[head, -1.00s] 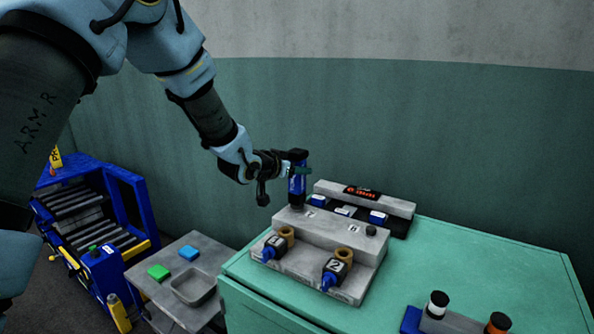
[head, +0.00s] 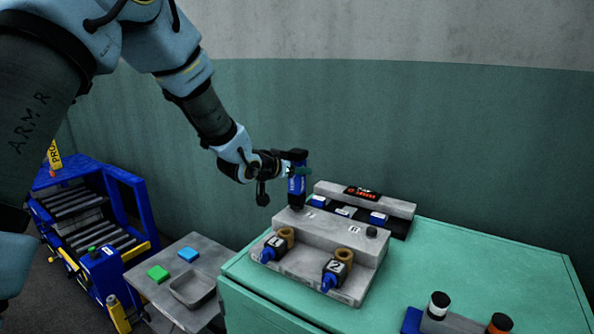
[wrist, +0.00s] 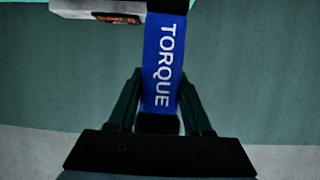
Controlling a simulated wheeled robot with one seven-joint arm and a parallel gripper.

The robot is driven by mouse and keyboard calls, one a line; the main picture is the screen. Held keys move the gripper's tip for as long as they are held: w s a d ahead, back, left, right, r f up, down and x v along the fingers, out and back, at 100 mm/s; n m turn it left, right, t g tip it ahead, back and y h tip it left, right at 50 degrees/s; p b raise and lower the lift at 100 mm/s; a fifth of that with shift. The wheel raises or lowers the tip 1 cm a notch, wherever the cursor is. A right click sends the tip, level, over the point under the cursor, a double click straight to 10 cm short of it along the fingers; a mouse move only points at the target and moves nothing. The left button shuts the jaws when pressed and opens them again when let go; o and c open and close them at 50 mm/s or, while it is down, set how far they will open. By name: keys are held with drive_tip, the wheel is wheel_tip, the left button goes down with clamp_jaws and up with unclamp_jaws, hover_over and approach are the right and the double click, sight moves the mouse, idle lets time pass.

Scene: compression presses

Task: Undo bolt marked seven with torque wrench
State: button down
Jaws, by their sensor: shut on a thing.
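My gripper (head: 297,170) is shut on the blue torque wrench (head: 297,186), which also fills the middle of the wrist view (wrist: 163,60) with the word TORQUE on it. The wrench stands upright with its lower end at the left of the upper step of a grey stepped block (head: 328,226). The bolt under it is hidden, and I cannot tell if the wrench sits on it. A dark bolt (head: 371,231) shows at the right of that step beside a small label (head: 355,229) too small to read surely.
Blue-and-black connectors marked 1 (head: 274,247) and 2 (head: 333,272) stick out of the block's front. A rack with blue-topped items (head: 378,218) stands behind. A grey side table (head: 165,255) holds green and blue pieces and a tray.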

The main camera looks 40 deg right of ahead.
sight(297, 151)
drive_tip(key=shift+f, duration=0.1)
drive_tip(key=shift+d+r+p, duration=0.1)
drive_tip(key=shift+r+p, duration=1.75)
drive_tip(key=shift+r, duration=1.45)
